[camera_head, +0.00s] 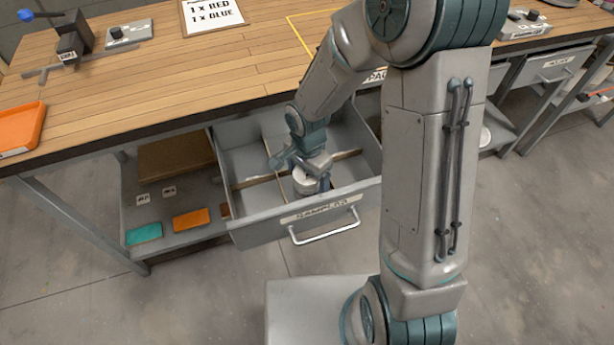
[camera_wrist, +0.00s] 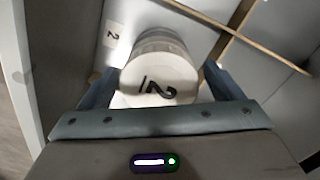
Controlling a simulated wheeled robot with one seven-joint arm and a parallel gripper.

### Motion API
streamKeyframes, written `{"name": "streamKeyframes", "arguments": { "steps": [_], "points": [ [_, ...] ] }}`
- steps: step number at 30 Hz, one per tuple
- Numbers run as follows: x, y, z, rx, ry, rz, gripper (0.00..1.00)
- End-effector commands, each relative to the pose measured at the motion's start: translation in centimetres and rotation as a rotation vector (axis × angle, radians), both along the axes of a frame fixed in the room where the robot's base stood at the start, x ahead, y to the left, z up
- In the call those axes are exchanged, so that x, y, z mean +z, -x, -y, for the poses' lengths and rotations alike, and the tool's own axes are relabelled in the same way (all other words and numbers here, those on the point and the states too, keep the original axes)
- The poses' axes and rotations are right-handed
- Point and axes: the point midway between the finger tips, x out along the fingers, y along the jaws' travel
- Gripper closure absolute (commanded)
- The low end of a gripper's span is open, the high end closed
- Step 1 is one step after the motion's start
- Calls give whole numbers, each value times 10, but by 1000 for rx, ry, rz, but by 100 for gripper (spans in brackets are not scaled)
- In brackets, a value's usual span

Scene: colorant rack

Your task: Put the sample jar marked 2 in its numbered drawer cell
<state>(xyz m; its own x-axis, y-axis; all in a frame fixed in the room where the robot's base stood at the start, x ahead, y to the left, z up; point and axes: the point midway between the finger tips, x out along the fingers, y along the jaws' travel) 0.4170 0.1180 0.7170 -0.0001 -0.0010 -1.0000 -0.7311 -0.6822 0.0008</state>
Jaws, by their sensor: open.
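The sample jar (camera_wrist: 160,78) has a white lid marked 2 and sits between the two open fingers of my gripper (camera_wrist: 162,88). It is inside a cell of the open drawer (camera_head: 285,225), whose wall carries a small tag marked 2 (camera_wrist: 113,33). In the head view the jar (camera_head: 305,184) shows as a white shape low in the front cell, below my gripper (camera_head: 312,165). The fingers stand on either side of the lid; a gap shows at the right. The jar's base is hidden.
Thin wooden dividers (camera_head: 258,181) split the drawer into cells; the other visible cells look empty. The wooden bench top (camera_head: 180,80) overhangs the drawer's back. A lower shelf at left holds a teal tray (camera_head: 144,234) and an orange one (camera_head: 191,219).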

Motion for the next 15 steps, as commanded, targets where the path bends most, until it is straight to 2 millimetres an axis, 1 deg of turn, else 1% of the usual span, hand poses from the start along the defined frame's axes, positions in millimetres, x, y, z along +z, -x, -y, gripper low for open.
{"name": "streamKeyframes", "arguments": {
  "steps": [1, 9, 12, 15],
  "points": [
    [14, -1, 0, -2, -1, 6, 14],
    [72, -1, 0, 0, -1, 6, 14],
    [87, 0, 0, 0, -1, 4, 14],
    [98, 0, 0, 1, -1, 2, 14]
  ]
}}
